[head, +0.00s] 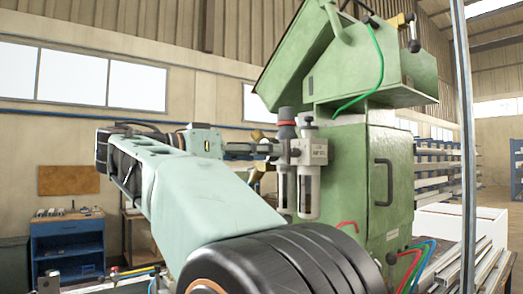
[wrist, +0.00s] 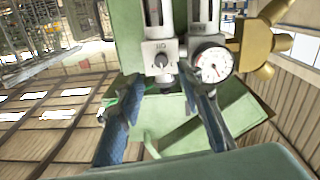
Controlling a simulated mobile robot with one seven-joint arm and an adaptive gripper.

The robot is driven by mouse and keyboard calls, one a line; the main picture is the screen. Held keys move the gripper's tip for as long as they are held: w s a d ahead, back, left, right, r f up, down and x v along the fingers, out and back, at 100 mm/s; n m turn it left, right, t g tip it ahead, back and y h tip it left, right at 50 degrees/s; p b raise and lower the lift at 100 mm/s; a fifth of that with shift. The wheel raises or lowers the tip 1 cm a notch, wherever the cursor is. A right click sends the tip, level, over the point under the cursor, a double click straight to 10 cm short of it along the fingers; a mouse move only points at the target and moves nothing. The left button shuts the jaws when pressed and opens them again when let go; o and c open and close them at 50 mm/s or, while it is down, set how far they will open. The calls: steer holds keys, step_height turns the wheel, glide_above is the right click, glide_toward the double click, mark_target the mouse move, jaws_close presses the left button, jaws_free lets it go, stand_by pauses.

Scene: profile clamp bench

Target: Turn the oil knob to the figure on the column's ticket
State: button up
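I see no contact with the knob. I cannot make out a readable ticket in either view.
A round white gauge (wrist: 211,65) sits close to my right finger in the wrist view, with a brass fitting (wrist: 262,40) beyond it. Two clear-fronted bowls (head: 309,192) hang under the unit. A green hose (head: 375,70) and a black handle (head: 382,182) are on the machine.

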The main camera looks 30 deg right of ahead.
mark_target(292, 153)
steer(key=d, duration=0.3)
steer(key=d+p, duration=0.1)
steer(key=d, duration=0.2)
steer(key=shift+w+d, duration=0.2)
steer(key=shift+d, duration=0.05)
steer(key=shift+c, duration=0.3)
jaws_close()
